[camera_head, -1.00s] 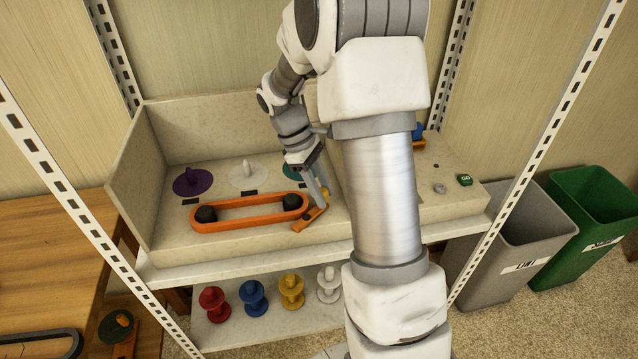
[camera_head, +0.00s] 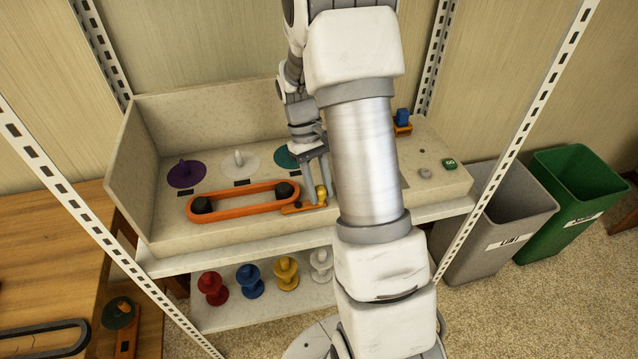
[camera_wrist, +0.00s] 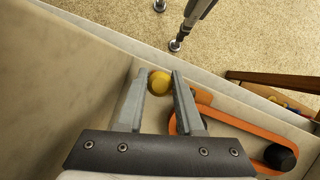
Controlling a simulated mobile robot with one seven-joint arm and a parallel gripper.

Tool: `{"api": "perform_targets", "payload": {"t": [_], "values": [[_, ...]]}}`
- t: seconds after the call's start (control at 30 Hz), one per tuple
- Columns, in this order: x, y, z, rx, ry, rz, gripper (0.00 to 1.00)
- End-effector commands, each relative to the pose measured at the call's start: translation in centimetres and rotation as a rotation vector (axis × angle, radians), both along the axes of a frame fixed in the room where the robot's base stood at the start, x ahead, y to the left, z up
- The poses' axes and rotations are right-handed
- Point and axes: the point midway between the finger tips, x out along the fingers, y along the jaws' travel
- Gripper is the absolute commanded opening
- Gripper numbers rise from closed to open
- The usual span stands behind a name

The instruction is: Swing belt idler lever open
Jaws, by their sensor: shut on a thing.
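The idler lever (camera_head: 298,208) is an orange arm with a yellow knob (camera_head: 321,194) standing at its right end. It lies just in front of the right black roller of the belt on the beige workbench. My gripper (camera_head: 319,178) reaches down from behind and is shut on the yellow knob. In the wrist view the yellow knob (camera_wrist: 159,83) sits between the two fingertips (camera_wrist: 157,80). The orange belt (camera_head: 240,210) loops around two black rollers; in the wrist view the belt (camera_wrist: 220,124) is right of the fingers. My arm hides part of the bench right of the lever.
Purple, white and teal discs (camera_head: 186,174) lie behind the belt. A green button (camera_head: 449,163) is at the bench's right. Several coloured spools (camera_head: 250,282) stand on the lower shelf. Rack posts (camera_head: 520,150) flank the bench; grey (camera_head: 505,215) and green bins (camera_head: 575,200) stand right.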

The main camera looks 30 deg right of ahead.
Motion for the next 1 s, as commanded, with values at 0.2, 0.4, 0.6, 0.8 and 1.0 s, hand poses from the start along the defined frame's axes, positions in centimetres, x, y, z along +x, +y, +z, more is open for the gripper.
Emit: {"api": "perform_targets", "payload": {"t": [0.2,0.4,0.6,0.8,1.0], "values": [[0.02,0.02,0.07,0.000,-0.003,-0.017,0.00],[0.00,0.03,0.06,0.000,-0.003,-0.017,0.00],[-0.02,0.03,0.05,0.000,-0.002,-0.016,0.57],[-0.03,0.02,0.02,0.000,-0.001,-0.015,0.66],[0.11,0.01,0.34,-0.001,-0.002,-0.015,0.66]]}}
